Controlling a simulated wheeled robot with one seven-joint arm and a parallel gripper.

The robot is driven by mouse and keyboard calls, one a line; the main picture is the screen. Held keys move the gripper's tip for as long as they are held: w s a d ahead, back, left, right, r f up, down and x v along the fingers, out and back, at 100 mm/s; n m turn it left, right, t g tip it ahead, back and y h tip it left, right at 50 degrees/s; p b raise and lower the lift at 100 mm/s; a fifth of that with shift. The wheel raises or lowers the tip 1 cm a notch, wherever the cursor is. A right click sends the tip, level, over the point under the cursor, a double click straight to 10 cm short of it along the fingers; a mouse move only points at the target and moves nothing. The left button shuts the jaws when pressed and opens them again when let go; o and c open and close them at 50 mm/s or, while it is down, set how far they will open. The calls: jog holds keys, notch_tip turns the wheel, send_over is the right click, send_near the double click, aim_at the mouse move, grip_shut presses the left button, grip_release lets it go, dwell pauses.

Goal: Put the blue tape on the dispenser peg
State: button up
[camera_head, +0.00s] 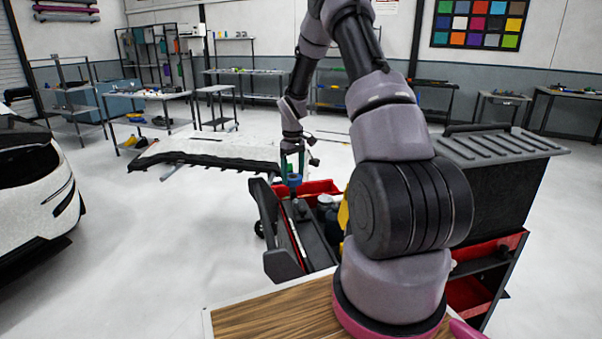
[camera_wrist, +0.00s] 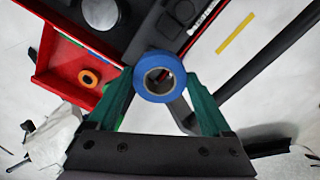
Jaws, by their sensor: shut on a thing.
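My gripper (camera_wrist: 160,98) is shut on the blue tape (camera_wrist: 142,88), with one green finger on each side of the roll. In the wrist view the roll's open core faces the camera, and something red and dark shows through the hole. In the head view the blue tape (camera_head: 295,180) is small, below my gripper (camera_head: 292,168), above the tool cart (camera_head: 318,240). I cannot make out the dispenser peg for certain in either view.
A red tray (camera_wrist: 55,72) on the cart holds an orange roll (camera_wrist: 90,78). A white car (camera_head: 35,185) is at the left, with open floor between.

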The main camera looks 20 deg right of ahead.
aim_at(296, 199)
jog(key=shift+w+d+f, duration=0.5)
jog(key=shift+w+d, duration=0.15)
jog(key=shift+d, duration=0.15)
jog(key=shift+f, duration=4.2)
